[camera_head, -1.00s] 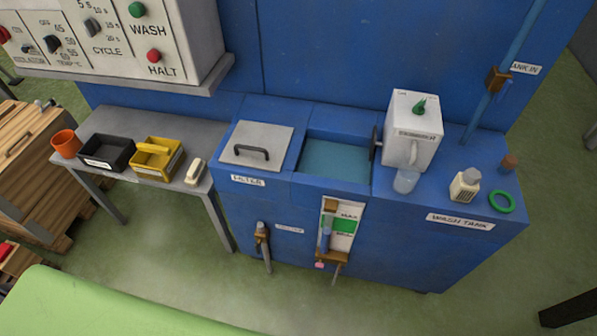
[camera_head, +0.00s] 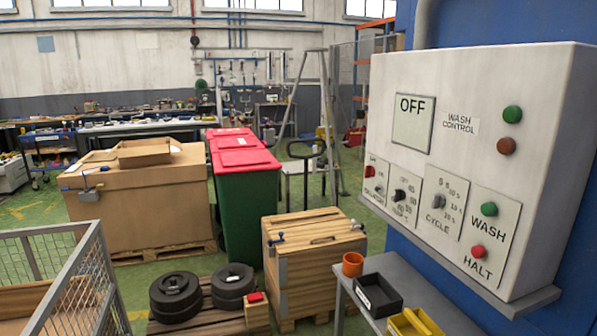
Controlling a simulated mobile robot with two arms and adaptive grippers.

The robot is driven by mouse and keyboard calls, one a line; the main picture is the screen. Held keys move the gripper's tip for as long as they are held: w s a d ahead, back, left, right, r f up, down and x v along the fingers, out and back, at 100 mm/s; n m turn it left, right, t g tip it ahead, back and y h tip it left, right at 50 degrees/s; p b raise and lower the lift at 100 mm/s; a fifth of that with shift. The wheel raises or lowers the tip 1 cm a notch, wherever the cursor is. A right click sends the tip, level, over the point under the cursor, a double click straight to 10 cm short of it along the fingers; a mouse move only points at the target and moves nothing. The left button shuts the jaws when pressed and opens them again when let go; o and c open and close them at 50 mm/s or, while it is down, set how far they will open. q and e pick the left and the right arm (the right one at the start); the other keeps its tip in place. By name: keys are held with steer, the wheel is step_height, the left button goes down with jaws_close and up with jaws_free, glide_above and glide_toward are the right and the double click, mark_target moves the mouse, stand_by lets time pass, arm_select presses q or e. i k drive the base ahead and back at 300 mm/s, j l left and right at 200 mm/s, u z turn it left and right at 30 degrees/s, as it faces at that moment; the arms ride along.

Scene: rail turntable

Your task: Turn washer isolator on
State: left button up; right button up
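The wash control panel (camera_head: 455,150) is a pale box on the right, with a display (camera_head: 414,122) reading OFF. At its lower left is a small plate with a red part, the isolator (camera_head: 376,180); its label is too small to read here, and I cannot tell its handle's position. To its right are a black temperature knob (camera_head: 399,195), a cycle knob (camera_head: 438,201), a green WASH button (camera_head: 489,209) and a red HALT button (camera_head: 478,251). Neither of my grippers is in view.
A grey side table (camera_head: 425,300) below the panel holds an orange cup (camera_head: 353,264), a black bin (camera_head: 379,295) and a yellow bin (camera_head: 414,322). A wooden crate (camera_head: 312,262), a green bin with red lid (camera_head: 240,180) and a mesh cage (camera_head: 75,285) stand left.

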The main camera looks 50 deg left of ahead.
mark_target(369, 172)
steer(key=u, duration=1.2)
steer(key=z, duration=0.4)
steer(key=i+j+z, duration=0.6)
steer(key=j, duration=0.4)
steer(key=i+j+z, duration=0.2)
steer(key=i+j, duration=0.1)
steer(key=j, duration=0.05)
